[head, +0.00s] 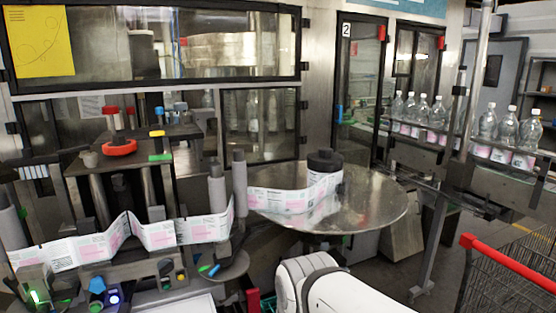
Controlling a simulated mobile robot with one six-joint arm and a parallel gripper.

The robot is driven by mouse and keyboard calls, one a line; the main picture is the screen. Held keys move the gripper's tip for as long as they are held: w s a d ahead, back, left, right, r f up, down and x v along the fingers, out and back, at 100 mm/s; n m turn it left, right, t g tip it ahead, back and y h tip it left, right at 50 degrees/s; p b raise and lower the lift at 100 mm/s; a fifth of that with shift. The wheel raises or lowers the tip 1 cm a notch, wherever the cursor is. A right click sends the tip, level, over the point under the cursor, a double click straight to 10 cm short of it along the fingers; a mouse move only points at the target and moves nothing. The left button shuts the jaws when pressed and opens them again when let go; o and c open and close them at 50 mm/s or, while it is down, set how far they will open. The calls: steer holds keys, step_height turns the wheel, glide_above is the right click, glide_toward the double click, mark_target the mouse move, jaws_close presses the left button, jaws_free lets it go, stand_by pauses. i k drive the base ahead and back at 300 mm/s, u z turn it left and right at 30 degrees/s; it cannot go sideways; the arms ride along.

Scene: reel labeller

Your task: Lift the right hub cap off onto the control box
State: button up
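A black round hub cap (325,160) sits on top of the hub at the middle of the right reel disc (375,205). The disc is a wide shiny metal plate, and a printed label web passes in front of the hub. The control box (70,306) seems to be the low unit at the bottom left, with lit green and blue buttons; its top is only partly visible. My white arm shows at the bottom centre, below the disc. My gripper is out of the picture, so its state and distance from the cap do not show.
The label web (205,229) runs left from the disc past grey rollers (239,180). A red ring (118,148) sits on the left machine part. Bottles (487,122) stand on a conveyor at right. A red-handled cart (510,262) is at the lower right. The disc's right side is bare.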

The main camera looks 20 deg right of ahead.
mark_target(325, 161)
steer(key=u, duration=2.45)
steer(key=k, duration=1.65)
steer(key=z, duration=2.2)
steer(key=i, duration=1.15)
steer(key=z, duration=0.05)
